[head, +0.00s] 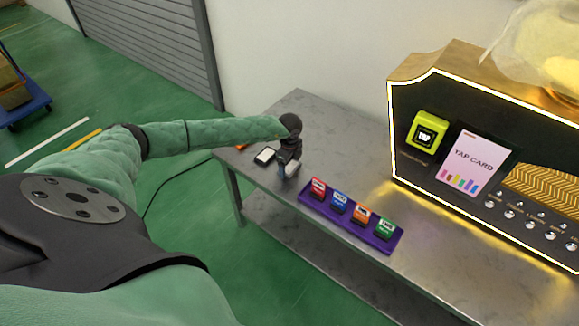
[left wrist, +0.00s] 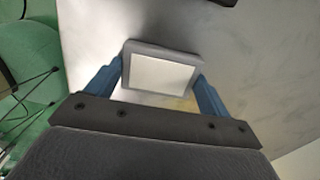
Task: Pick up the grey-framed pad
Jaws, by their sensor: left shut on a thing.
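The grey-framed pad (left wrist: 160,70), a white rectangle in a grey rim, sits between the two blue fingers of my left gripper (left wrist: 160,85) in the left wrist view. The fingers touch its left and right sides, and the gripper is shut on it. In the head view my left gripper (head: 288,170) is low over the left end of the metal table, and it mostly hides the pad there. I cannot tell whether the pad touches the table. My right gripper is not in view.
A dark-framed white pad (head: 265,155) lies just left of the gripper, with a small orange item (head: 241,147) beyond it. A purple tray (head: 390,246) with several coloured blocks is to the right. The lit vending panel (head: 407,170) stands at the right. The table (head: 310,115) behind the gripper is clear.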

